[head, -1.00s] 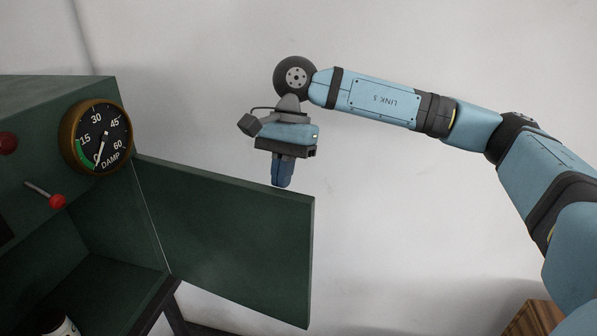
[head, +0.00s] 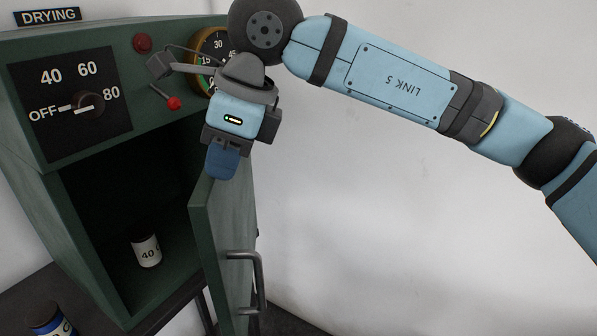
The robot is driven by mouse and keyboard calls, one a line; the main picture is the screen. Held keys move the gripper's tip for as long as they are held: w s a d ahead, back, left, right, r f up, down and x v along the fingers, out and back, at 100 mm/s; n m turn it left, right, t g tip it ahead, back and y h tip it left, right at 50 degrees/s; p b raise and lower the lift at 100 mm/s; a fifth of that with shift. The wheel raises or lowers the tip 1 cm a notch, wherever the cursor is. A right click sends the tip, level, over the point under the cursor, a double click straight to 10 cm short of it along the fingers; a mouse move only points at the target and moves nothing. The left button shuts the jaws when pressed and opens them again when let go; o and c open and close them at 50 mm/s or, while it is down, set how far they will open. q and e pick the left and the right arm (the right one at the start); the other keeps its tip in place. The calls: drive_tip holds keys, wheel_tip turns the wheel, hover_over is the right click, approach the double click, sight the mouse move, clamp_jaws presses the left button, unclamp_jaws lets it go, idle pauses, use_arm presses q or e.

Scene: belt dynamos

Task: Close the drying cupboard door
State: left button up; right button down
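The green drying cupboard (head: 55,185) stands at the left, with a sign reading DRYING above it. Its door (head: 228,215) is hinged on the right side and stands part open, with a grey bar handle (head: 259,283) on its outer face. My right gripper (head: 221,160) points down at the top of the door, near its free edge. Its blue fingers look close together. I cannot tell whether they touch the door or how far apart they are. My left gripper is not in view.
A jar marked 40 (head: 147,251) stands inside the cupboard. Another jar (head: 50,320) stands at the lower left. A dial knob (head: 88,104), a red-tipped lever (head: 173,103) and a partly hidden gauge (head: 212,48) are on the front.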

drive_tip(key=w+a+m+t+b, duration=0.1)
drive_tip(key=a+m, duration=0.3)
drive_tip(key=a, duration=0.7)
drive_tip(key=shift+w+a+b, duration=0.15)
drive_tip(key=shift+a+b, duration=0.1)
drive_tip(key=shift+b, duration=0.45)
drive_tip(key=shift+d+f, duration=0.1)
